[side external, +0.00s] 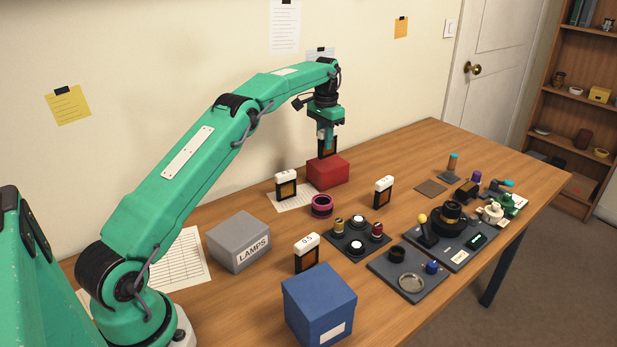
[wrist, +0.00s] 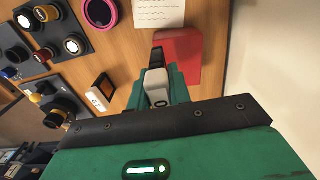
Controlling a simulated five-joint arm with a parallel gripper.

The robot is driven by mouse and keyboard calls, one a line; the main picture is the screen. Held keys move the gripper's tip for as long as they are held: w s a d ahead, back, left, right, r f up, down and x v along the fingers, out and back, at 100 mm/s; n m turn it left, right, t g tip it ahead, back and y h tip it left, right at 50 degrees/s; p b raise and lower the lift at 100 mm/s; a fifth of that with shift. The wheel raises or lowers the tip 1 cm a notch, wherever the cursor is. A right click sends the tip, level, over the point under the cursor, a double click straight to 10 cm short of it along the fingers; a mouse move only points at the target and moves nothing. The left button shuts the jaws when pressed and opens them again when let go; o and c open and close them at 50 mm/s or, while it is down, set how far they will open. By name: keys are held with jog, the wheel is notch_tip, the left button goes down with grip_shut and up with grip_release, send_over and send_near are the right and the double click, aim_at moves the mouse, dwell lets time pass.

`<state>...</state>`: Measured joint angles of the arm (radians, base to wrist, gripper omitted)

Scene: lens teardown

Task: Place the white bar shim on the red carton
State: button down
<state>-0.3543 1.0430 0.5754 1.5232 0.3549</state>
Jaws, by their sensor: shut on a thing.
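My gripper (side external: 327,139) is shut on the white bar shim (side external: 328,148), a thin piece with a dark body and an amber window. In the wrist view my gripper (wrist: 158,94) has the shim's white top (wrist: 156,84) between its fingers, and part of a dark marking shows on it. The red carton (side external: 327,174) is a low block near the wall; it also shows in the wrist view (wrist: 183,57). The held shim is upright over the carton's top, its lower end at or just above the surface. I cannot tell whether they touch. The fingers hide its upper part in the side view.
Similar white-topped pieces stand left of the carton (side external: 286,186), right of it (side external: 384,191) and nearer the front (side external: 306,253). A magenta ring (side external: 321,206) is close by. A grey LAMPS box (side external: 238,242), a blue box (side external: 319,306) and trays of parts (side external: 408,278) occupy the table.

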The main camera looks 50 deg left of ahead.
aim_at(324, 157)
jog(key=shift+f, duration=2)
jog(key=shift+f, duration=0.1)
jog(key=c, duration=1.3)
grip_release()
jog(key=shift+r, duration=3.85)
jog(key=shift+d+r, duration=0.1)
jog(key=shift+r, duration=0.05)
